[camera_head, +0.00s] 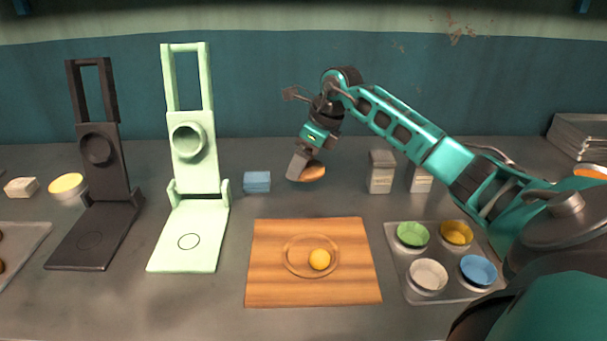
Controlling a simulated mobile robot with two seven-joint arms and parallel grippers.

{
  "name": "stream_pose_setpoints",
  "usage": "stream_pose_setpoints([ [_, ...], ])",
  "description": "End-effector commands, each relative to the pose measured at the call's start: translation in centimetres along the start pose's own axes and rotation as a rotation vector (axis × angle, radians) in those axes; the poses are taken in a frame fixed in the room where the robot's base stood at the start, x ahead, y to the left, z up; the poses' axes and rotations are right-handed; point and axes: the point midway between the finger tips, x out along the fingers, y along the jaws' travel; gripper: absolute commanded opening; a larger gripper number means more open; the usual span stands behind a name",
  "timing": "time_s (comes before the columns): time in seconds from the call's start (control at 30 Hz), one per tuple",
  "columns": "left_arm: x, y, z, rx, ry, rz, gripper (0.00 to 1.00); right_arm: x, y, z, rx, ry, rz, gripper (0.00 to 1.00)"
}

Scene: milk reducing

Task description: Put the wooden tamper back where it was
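The wooden tamper (313,173) shows as a rounded orange-brown piece at the back of the counter, right of the blue block. My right gripper (298,166) reaches in from the right and points down at it. Its grey fingers overlap the tamper's left side and hide part of it. The fingers look like one block from here, so I cannot tell whether they are closed on the tamper, or whether it touches the counter. My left gripper is not in view.
A light-green press (190,180) and a black press (98,170) stand left. A blue block (257,182) and grey cartons (381,172) flank the gripper. A tray (398,262) of coloured cups sits right.

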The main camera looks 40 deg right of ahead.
Motion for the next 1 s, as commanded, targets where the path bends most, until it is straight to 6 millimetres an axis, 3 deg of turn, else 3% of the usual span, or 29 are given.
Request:
stream_pose_setpoints([
  [0.27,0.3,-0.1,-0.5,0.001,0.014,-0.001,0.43,3.5,0.1,-1.5,0.002,0.001,0.003,0.61],
  [0.67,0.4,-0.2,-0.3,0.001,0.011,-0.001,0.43,4.1,0.0,-1.8,0.0,0.0,0.0,0.61],
  [0.7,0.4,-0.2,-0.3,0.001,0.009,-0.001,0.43,4.0,0.0,-1.7,0.0,0.0,0.0,0.91],
  [0.8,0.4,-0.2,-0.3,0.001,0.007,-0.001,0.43,4.0,0.0,-1.7,0.0,0.0,0.001,1.0],
  [1.0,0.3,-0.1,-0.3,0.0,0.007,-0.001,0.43,4.0,0.0,-1.7,0.0,0.001,0.001,1.0],
])
